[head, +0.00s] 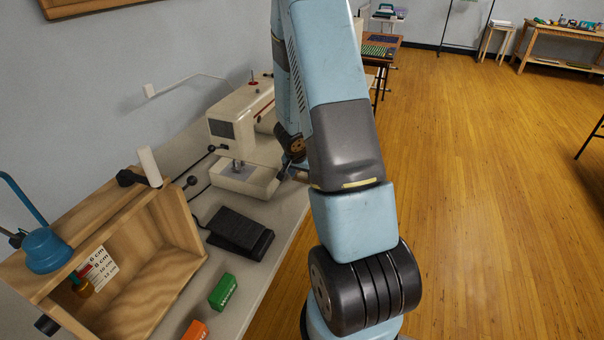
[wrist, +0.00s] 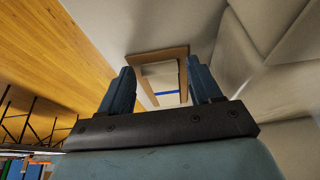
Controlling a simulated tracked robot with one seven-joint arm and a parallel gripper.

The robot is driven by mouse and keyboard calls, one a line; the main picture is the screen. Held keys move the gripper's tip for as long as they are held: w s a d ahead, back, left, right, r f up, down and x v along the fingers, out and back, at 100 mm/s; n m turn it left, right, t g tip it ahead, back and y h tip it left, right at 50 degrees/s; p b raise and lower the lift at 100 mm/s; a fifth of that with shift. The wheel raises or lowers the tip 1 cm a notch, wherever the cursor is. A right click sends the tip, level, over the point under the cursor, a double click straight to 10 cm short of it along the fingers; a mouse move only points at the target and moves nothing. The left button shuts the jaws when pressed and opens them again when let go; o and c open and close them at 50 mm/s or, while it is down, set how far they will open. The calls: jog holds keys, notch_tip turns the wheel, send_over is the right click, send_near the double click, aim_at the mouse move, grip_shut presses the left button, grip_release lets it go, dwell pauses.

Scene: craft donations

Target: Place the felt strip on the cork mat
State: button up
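My gripper (wrist: 161,72) has its two blue fingers wide apart in the wrist view, with nothing visibly held between them. Beyond the fingers lies a tan-brown rectangular border (wrist: 152,56) around a pale area; it may be the cork mat, but I cannot tell surely. A thin blue band (wrist: 166,93) shows inside it, between the fingers; I cannot tell whether it is the felt strip. In the head view my arm hides most of the gripper, beside the sewing machine. No felt strip or cork mat is clearly seen there.
The cream sewing machine (head: 234,122) stands on the pale table (head: 287,232). A black pedal (head: 239,234), a green box (head: 223,291), an orange box (head: 194,331) and an open wooden box (head: 150,292) are nearer. The wooden floor (head: 480,200) at right is clear.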

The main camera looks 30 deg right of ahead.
jog(key=shift+s+d, duration=0.1)
jog(key=shift+v, duration=2.15)
jog(key=v, duration=0.7)
jog(key=shift+a+r, duration=0.2)
jog(key=shift+r, duration=0.15)
